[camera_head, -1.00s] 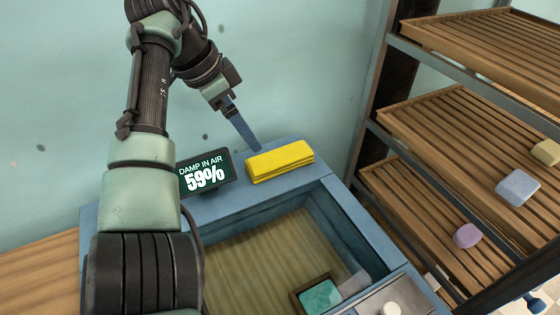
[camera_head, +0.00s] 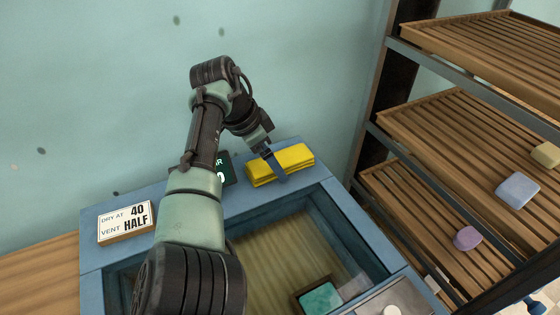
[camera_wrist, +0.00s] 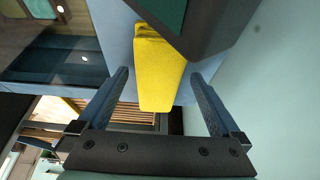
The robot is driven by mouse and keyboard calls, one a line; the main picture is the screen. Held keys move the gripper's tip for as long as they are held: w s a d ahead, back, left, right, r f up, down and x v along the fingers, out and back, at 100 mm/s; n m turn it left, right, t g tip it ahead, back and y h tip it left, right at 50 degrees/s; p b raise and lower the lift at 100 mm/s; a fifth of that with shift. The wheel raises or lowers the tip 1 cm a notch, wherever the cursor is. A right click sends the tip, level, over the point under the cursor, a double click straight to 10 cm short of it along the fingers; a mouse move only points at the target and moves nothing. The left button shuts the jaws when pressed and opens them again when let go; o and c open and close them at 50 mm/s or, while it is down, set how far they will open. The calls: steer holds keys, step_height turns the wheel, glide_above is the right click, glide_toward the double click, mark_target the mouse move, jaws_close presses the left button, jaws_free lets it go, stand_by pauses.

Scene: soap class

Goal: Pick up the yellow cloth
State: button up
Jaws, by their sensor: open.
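The folded yellow cloth (camera_head: 292,158) lies on the blue ledge (camera_head: 312,182) at the back of the basin in the head view. My gripper (camera_head: 279,178) is at the cloth, with a blue finger in front of its near side. In the wrist view the cloth (camera_wrist: 160,70) reaches between the two open fingers of my gripper (camera_wrist: 163,85), with space visible on both sides. Nothing is held. Part of the cloth is hidden behind the finger in the head view.
A dark display (camera_head: 227,170) stands left of the cloth, partly behind my arm. A sign card (camera_head: 126,222) stands further left. The recessed basin holds a small teal-topped tray (camera_head: 319,298). A slatted rack (camera_head: 440,120) with several soap bars stands right.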

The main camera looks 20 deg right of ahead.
steer(key=shift+c, duration=0.3)
steer(key=c, duration=1.3)
steer(key=shift+o, duration=0.2)
steer(key=shift+r, duration=0.1)
step_height(320, 180, up, 10)
steer(key=o, duration=0.7)
steer(key=c, duration=0.5)
steer(key=shift+c, duration=0.2)
steer(key=shift+s, duration=0.1)
